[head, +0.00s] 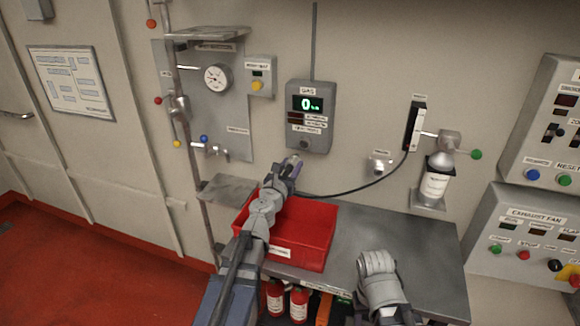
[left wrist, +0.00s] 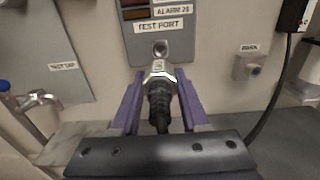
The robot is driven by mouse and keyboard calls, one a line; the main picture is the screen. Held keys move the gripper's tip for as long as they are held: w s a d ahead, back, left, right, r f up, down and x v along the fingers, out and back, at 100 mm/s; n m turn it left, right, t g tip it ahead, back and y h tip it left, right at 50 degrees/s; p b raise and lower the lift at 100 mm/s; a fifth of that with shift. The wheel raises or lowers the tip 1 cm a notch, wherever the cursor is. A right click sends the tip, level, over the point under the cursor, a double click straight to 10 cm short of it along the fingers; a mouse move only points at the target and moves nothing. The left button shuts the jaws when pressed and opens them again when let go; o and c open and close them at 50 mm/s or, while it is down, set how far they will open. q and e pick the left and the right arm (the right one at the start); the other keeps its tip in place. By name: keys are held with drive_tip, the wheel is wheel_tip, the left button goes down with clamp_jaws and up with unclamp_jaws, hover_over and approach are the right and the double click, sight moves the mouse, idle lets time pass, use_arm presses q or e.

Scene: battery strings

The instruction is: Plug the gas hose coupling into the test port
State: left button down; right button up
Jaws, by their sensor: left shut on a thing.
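The gas detector box (head: 311,115) hangs on the wall with its display reading 0. Its test port (left wrist: 160,48) is a round metal socket under the "TEST PORT" label in the left wrist view. The hose coupling (left wrist: 159,77) has a metal front and a black ribbed rear. My left gripper (left wrist: 158,100) is shut on the coupling between its purple fingers. The coupling's front is just below the port in the left wrist view; whether they touch I cannot tell. In the head view my left gripper (head: 287,172) is below the box. My right gripper is not clearly seen; part of my right arm shows low down.
The black hose (head: 358,189) runs right to a wall holder (head: 413,126) near a gas bottle (head: 435,185). A red bin (head: 318,222) sits on the metal bench (head: 375,232) under my left arm. A small wall fitting (head: 379,165) is right of the box. The bench's right part is clear.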

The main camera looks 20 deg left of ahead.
sight(297, 154)
use_arm(q)
drive_tip(key=shift+w, duration=0.1)
drive_tip(key=shift+w+d, duration=0.15)
drive_tip(key=shift+w, duration=2.65)
drive_tip(key=shift+w, duration=1.75)
drive_tip(key=shift+c, duration=1.6)
unclamp_jaws()
drive_tip(key=shift+s, duration=0.1)
drive_tip(key=s, duration=0.7)
drive_tip(key=shift+s, duration=0.4)
drive_tip(key=shift+w, duration=0.1)
drive_tip(key=shift+f, duration=0.1)
